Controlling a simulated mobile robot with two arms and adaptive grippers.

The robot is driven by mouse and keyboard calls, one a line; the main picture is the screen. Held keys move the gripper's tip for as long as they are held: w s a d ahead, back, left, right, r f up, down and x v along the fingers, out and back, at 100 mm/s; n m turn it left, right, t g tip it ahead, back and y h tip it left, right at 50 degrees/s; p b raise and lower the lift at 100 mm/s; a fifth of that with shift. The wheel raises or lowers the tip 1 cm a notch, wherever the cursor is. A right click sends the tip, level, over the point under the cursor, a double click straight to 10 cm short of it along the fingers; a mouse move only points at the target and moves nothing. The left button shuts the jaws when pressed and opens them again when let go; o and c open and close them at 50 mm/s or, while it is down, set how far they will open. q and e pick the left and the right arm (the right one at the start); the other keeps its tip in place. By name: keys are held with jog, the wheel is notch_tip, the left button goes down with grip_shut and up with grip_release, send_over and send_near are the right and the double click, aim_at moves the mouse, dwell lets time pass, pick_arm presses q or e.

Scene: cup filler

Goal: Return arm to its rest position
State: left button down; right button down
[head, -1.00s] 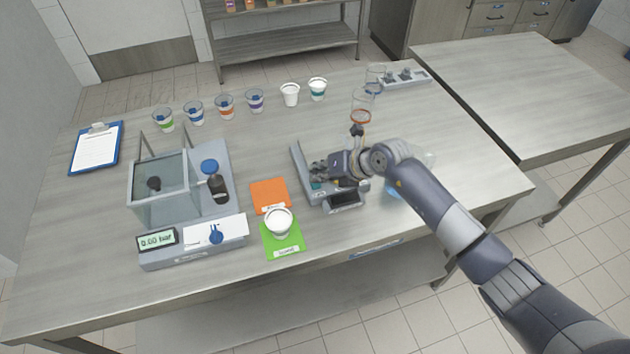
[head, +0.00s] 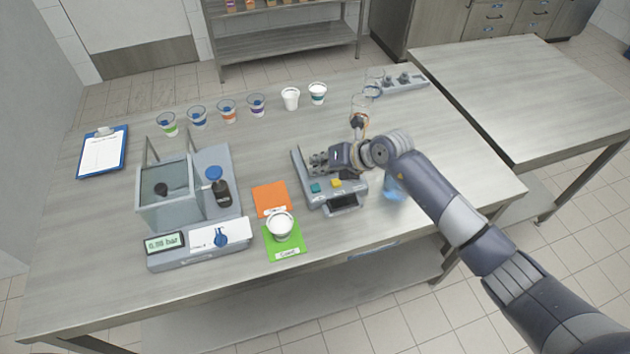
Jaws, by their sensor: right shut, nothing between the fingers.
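My right arm comes in from the lower right. My right gripper (head: 318,160) is shut and empty, above the back part of a grey device (head: 343,203) with a teal and a yellow button and a dark display. The gripper points left, and whether it touches the device cannot be told. My left gripper is not in view.
A white cup (head: 280,227) stands on a green mat (head: 286,249), in front of an orange mat (head: 271,199). A machine with a clear chamber (head: 170,195) stands left. Several cups line the back. A clear cup (head: 360,105) stands behind my wrist.

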notch_tip(320, 180, up, 2)
jog(key=shift+r+p, duration=0.15)
jog(key=shift+p, duration=0.45)
jog(key=shift+a, duration=0.1)
